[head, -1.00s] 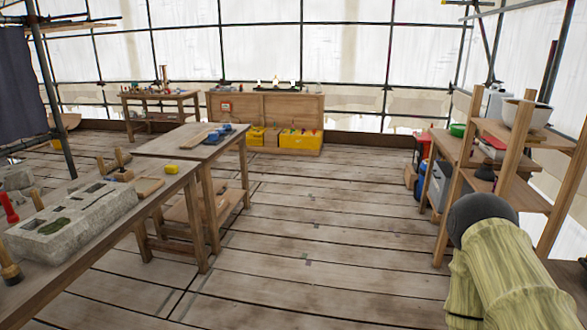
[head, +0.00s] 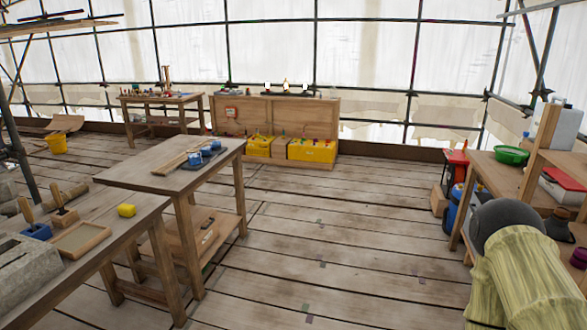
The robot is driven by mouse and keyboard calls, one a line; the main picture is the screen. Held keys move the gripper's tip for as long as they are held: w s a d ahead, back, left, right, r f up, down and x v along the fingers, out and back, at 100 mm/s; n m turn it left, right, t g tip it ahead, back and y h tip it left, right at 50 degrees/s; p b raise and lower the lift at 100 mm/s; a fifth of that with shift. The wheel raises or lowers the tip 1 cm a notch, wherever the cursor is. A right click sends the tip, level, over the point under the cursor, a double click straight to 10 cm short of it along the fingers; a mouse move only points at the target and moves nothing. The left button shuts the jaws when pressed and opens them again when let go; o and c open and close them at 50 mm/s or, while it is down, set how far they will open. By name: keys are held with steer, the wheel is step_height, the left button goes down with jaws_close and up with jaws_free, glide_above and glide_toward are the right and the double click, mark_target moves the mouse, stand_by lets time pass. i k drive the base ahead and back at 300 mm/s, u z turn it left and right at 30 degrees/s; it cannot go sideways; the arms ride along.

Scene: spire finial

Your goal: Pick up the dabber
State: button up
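I cannot tell for certain which thing is the dabber. Small wooden-handled tools, one with a blue base (head: 38,232) and one with a wooden base (head: 64,218), stand on the near left bench (head: 125,222). More small tools (head: 167,88) stand on the far table (head: 165,99), too small to make out. Part of my arm shows at the lower right; my gripper is not in view.
A middle table (head: 150,178) holds blue items (head: 195,158) and a wooden strip. Shelving with a green bowl (head: 511,155) stands at the right. The plank floor (head: 340,235) between is clear.

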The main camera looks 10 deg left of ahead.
mark_target(53, 186)
steer(key=u, duration=0.4)
steer(key=i, duration=1.55)
steer(key=u, duration=1.7)
steer(key=i, duration=0.95)
steer(key=u, duration=0.75)
